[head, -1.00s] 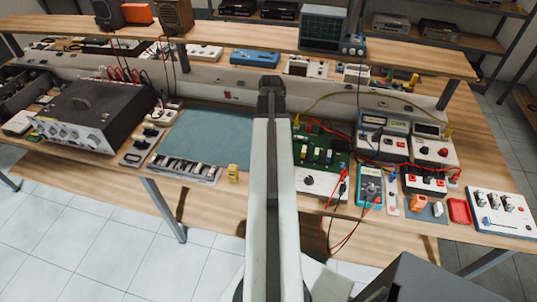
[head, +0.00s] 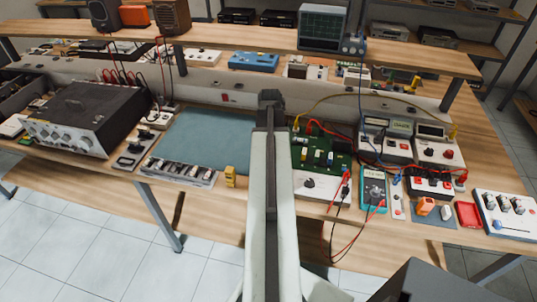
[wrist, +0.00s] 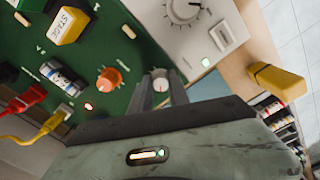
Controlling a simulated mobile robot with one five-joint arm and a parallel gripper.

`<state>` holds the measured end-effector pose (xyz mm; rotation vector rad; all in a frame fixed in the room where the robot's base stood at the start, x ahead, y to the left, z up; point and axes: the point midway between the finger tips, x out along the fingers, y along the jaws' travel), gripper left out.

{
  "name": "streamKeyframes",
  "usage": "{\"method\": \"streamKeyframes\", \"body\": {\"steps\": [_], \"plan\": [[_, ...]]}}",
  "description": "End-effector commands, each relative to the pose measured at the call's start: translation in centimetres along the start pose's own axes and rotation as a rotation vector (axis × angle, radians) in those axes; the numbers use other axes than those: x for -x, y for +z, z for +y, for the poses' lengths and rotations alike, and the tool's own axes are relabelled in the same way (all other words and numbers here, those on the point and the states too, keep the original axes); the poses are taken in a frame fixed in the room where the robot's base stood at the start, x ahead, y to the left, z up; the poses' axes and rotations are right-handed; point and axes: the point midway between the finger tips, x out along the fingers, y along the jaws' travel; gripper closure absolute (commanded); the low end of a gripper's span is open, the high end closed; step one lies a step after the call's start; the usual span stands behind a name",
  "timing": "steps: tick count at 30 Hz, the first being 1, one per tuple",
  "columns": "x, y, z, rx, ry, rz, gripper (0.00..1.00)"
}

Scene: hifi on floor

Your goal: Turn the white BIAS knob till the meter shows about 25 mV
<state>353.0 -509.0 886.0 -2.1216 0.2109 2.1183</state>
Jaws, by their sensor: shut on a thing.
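The white BIAS knob (wrist: 161,80), with a small red mark on its face, stands on the green circuit board (wrist: 100,45) in the wrist view. My gripper (wrist: 160,92) is shut on it, with one finger on each side. The board also shows in the head view (head: 341,160), right of my arm, but my arm hides the knob and my fingertips there. A teal handheld meter (head: 374,187) lies right of the board; its reading is too small to make out. A grey bench meter (head: 390,124) stands behind it, also unreadable.
In the wrist view, an orange knob (wrist: 108,79) is close left of my fingers, and a yellow block labelled STAGE (wrist: 70,24) is farther left. A white panel with a dial (wrist: 184,9) is above right. A yellow block (wrist: 276,82) stands right. Red leads (head: 341,200) hang near the board.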

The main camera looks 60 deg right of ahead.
Motion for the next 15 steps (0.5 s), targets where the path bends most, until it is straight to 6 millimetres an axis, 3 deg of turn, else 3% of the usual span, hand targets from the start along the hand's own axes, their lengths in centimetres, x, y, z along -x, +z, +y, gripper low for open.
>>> {"method": "streamKeyframes", "body": {"steps": [8,15], "plan": [[-0.03,-0.09,0.13,-0.086,-0.01,-0.002,1.0],[0.0,-0.14,0.24,-0.274,-0.006,-0.001,1.0]]}}
